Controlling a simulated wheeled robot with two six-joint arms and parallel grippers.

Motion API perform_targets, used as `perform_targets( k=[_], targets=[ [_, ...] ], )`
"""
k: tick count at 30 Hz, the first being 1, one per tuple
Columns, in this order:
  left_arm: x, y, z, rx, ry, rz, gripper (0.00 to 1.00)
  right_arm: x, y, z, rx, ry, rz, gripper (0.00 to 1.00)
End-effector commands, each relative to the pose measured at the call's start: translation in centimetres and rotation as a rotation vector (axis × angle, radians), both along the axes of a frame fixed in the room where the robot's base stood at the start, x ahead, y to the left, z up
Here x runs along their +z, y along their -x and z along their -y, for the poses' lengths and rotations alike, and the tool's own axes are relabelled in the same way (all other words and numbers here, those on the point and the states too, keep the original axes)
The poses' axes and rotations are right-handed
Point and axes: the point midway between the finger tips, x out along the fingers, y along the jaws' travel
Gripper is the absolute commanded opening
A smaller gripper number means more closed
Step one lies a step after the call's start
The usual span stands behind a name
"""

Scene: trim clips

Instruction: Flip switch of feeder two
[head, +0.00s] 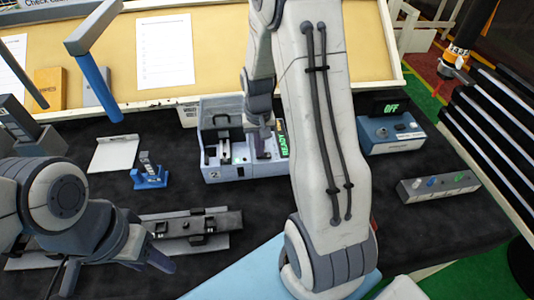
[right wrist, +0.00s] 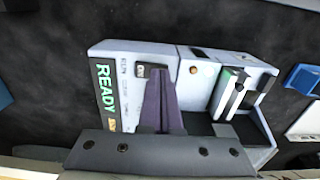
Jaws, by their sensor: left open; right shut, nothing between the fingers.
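Feeder two (head: 214,176) is a pale grey box marked 2 in the middle of the black table. Its green READY display (head: 283,143) is lit, and it also shows in the right wrist view (right wrist: 104,88). A small dark switch (right wrist: 143,71) sits on its top panel beside the display. My right gripper (right wrist: 157,72) is shut and empty, its fingertips over or at the switch; contact cannot be told. In the head view my right arm partly hides the box's right side. My left gripper (head: 150,243) is open and empty at the lower left, near a dark rail fixture.
A device reading OFF (head: 392,132) stands right of my right arm, with a grey knob box (head: 438,186) in front. A blue stand (head: 150,177) and a white plate (head: 113,153) lie left of the feeder. The rail fixture (head: 200,228) lies in front.

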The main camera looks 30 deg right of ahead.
Motion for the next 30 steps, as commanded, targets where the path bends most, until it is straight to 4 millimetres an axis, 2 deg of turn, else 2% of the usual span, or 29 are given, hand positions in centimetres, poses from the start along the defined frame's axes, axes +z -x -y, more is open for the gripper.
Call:
perform_targets(
  k=[17, 30],
  targets=[
    [-0.4, 0.0, 0.0, -0.001, 0.000, 0.000, 0.50, -0.7, 0.0, 0.0, 0.000, 0.000, -0.001, 0.00],
    [2.5, 0.0, 0.0, 0.001, 0.000, 0.000, 0.50, 2.6, 0.0, 0.0, 0.000, 0.000, 0.000, 0.00]
  ],
)
